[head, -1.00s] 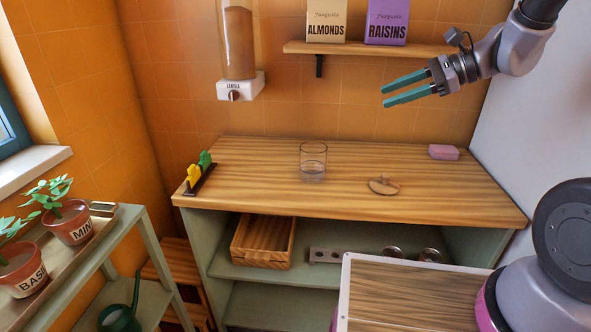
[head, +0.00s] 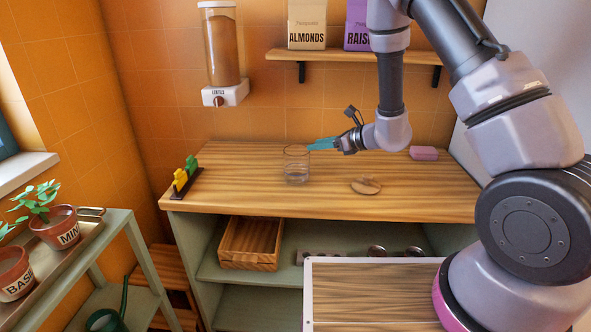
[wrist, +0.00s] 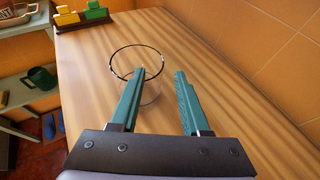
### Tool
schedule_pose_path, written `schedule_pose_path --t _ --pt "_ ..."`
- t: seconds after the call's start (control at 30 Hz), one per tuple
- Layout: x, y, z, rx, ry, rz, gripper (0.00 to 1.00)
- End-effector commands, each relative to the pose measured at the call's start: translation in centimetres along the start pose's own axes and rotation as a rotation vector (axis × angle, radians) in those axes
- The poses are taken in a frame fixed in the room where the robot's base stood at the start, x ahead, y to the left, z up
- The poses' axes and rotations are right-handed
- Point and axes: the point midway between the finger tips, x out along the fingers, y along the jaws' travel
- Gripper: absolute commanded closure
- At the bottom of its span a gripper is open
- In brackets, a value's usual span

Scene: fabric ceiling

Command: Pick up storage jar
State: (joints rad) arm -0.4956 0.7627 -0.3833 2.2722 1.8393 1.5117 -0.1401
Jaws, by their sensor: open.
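The storage jar appears to be the clear, open-topped glass jar (head: 296,172) standing upright on the wooden counter (head: 230,170). In the wrist view the jar (wrist: 127,60) shows as a dark-rimmed ring with faint see-through walls. My gripper (head: 310,145) has two teal fingers and is at rim height, at the jar's right side. In the wrist view my gripper (wrist: 160,72) is open, with nothing held. The left finger overlaps the jar's near rim and the right finger lies right of it. I cannot tell whether a finger touches the glass.
A round wooden piece (head: 366,186), perhaps a lid, lies right of the jar. A pink block (head: 423,153) is farther right. Yellow and green clips (head: 185,176) stand in a dark holder at the left. A shelf (head: 350,56) with boxes and a lentil dispenser (head: 222,60) hang above.

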Motion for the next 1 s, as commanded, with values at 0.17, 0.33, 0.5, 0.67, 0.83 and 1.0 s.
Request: schedule_pose_path --t 0.17,0.33,0.5,0.67,0.83,1.0 --pt "1.6 0.1 0.0 -0.002 0.001 0.003 0.54" --pt "4.3 0.1 0.0 -0.002 0.001 0.003 0.54" --pt "5.7 0.1 0.0 -0.001 0.001 0.001 0.54" --pt "5.8 0.0 0.0 0.0 0.0 0.001 0.54" --pt "5.7 0.0 0.1 0.0 0.0 0.001 0.92" --pt "5.7 0.0 0.0 -0.001 0.0 0.001 1.0"
